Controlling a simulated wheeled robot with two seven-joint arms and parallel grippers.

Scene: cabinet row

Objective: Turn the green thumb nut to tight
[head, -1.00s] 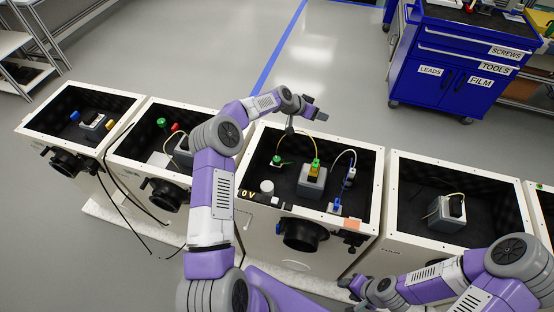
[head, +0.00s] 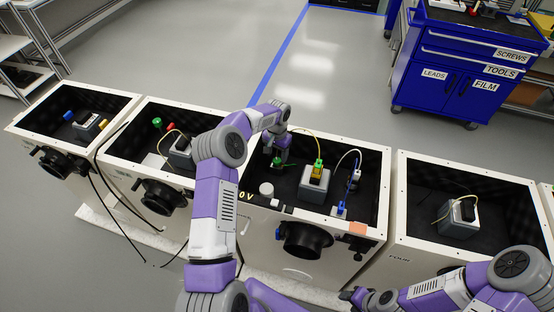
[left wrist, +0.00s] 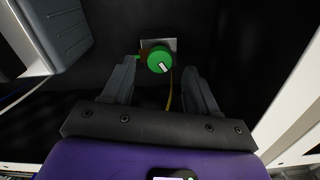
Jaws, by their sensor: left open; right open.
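The green thumb nut (left wrist: 160,60) shows in the left wrist view as a round green knob with a white mark, on a small grey plate (left wrist: 172,44) inside a dark box. In the head view it is the green bit (head: 277,161) partly hidden under my left gripper (head: 280,168). My left gripper is open; in the left wrist view its two fingers (left wrist: 160,85) point at the nut, one to each side, with the nut just beyond them. I cannot tell whether they touch it. My right gripper (head: 350,296) is low at the right, in front of the boxes, away from the nut.
Similar boxes stand on both sides. A blue tool cabinet (head: 455,75) is behind.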

